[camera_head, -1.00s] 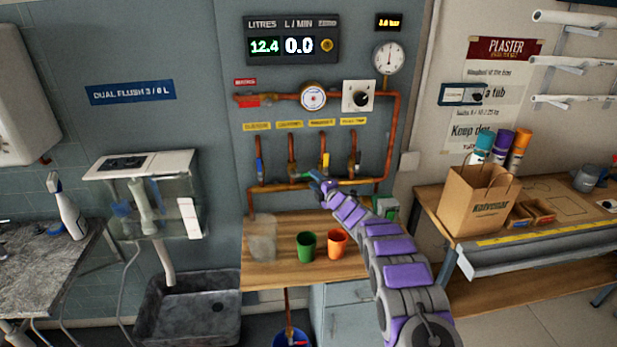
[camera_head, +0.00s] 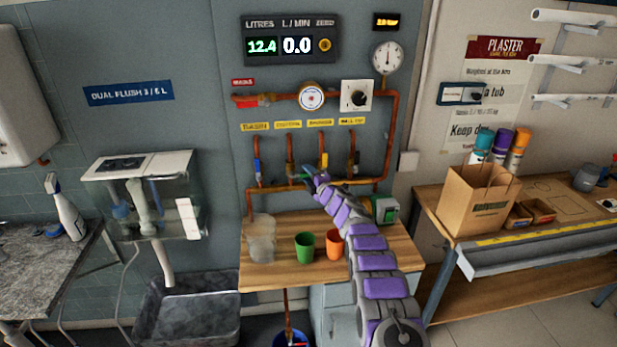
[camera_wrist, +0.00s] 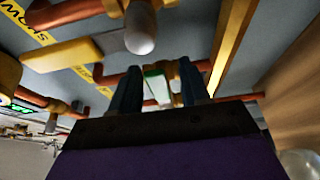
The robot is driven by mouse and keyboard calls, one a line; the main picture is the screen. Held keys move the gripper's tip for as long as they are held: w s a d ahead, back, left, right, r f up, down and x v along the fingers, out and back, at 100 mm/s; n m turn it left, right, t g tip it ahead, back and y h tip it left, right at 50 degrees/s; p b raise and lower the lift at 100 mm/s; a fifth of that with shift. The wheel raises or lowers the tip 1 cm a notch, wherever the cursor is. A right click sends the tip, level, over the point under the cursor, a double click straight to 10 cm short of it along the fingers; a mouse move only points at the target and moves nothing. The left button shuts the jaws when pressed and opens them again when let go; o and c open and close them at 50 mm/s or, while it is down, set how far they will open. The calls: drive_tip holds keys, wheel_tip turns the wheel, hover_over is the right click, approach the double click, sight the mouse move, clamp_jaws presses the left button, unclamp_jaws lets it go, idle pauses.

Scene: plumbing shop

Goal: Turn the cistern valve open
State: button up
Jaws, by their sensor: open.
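The cistern valve is the second from the left in a row of valves on copper pipe, under the yellow cistern label (camera_head: 288,125). In the wrist view its handle looks like a green and white lever (camera_wrist: 157,86). My gripper (camera_head: 308,176) is at the lower part of this valve in the head view and hides much of the handle. In the wrist view the gripper (camera_wrist: 160,88) is open, with one dark finger on each side of the lever. I cannot tell whether the fingers touch it.
Close by are the blue-handled valve (camera_head: 257,167) to the left and the yellow-handled valve (camera_head: 323,160) to the right. Green (camera_head: 305,247) and orange (camera_head: 334,243) cups and a clear container (camera_head: 261,238) stand on the wooden bench below. The display (camera_head: 291,40) reads 12.4 litres and 0.0 L/min.

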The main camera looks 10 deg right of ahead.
drive_tip(key=shift+a, duration=0.15)
drive_tip(key=shift+a, duration=0.1)
drive_tip(key=shift+c, duration=1.3)
clamp_jaws()
drive_tip(key=shift+f, duration=0.1)
